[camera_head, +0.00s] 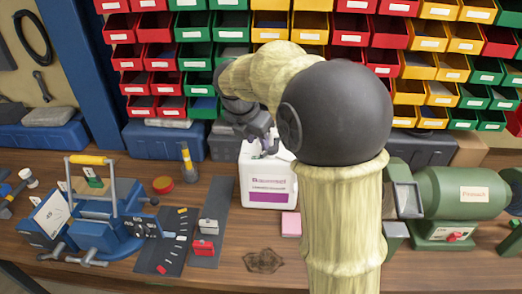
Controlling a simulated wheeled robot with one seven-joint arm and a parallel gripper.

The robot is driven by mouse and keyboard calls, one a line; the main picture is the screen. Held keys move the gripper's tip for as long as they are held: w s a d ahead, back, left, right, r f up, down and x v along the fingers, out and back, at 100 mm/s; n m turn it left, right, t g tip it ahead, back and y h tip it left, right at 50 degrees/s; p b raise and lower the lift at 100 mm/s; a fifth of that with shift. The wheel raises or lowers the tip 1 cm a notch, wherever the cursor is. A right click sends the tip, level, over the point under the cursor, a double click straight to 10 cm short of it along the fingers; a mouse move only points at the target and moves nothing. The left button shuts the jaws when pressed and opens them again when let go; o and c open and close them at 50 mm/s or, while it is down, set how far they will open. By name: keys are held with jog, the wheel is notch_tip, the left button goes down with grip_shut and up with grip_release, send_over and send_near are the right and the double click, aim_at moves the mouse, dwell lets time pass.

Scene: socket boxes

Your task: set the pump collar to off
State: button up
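A white canister (266,190) with a purple-banded label stands on the workbench, left of my arm's upright link. My gripper (262,142) is dark grey, points down and is at the canister's top. The gripper covers most of the canister's top, so I cannot make out a pump collar or its setting. I cannot tell whether the fingers touch anything, or whether they are open or shut.
A blue device (85,218) with a yellow-gripped handle stands left on the wooden bench (225,255). A dark strip holds a red-and-white switch box (206,238). A pink block (291,224) lies near the canister. A green motor (468,192) stands right. Bins line the back.

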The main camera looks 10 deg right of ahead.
aim_at(262, 153)
jog(key=x, duration=0.5)
jog(key=shift+d+f, duration=0.1)
jog(key=shift+f, duration=0.2)
grip_shut()
